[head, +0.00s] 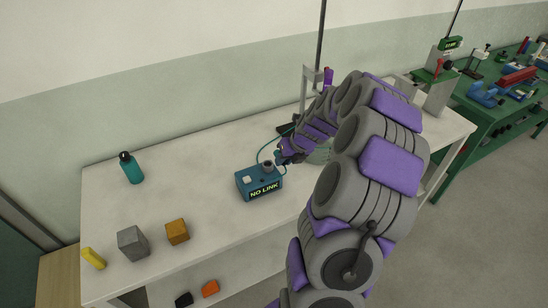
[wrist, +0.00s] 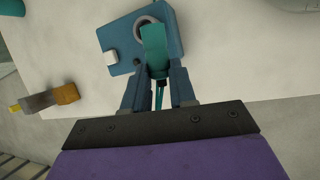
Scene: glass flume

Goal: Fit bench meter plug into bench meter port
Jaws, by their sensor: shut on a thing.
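The bench meter is a blue box (head: 258,184) on the white bench, and its front display reads NO LINK. Its port is a round grey collar (head: 267,165) on top, which also shows as a ring in the wrist view (wrist: 143,26). My gripper (wrist: 158,72) is shut on the teal bench meter plug (wrist: 154,42). In the wrist view the plug's far end overlaps the ring's near right side; I cannot tell whether they touch. In the head view my gripper (head: 281,157) is just right of the port, and the plug is mostly hidden there.
A teal cable (head: 262,150) loops behind the meter. A teal bottle (head: 131,168), grey cube (head: 132,243), orange block (head: 177,231) and yellow block (head: 93,258) stand to the left. A clamp stand (head: 304,90) rises behind my arm.

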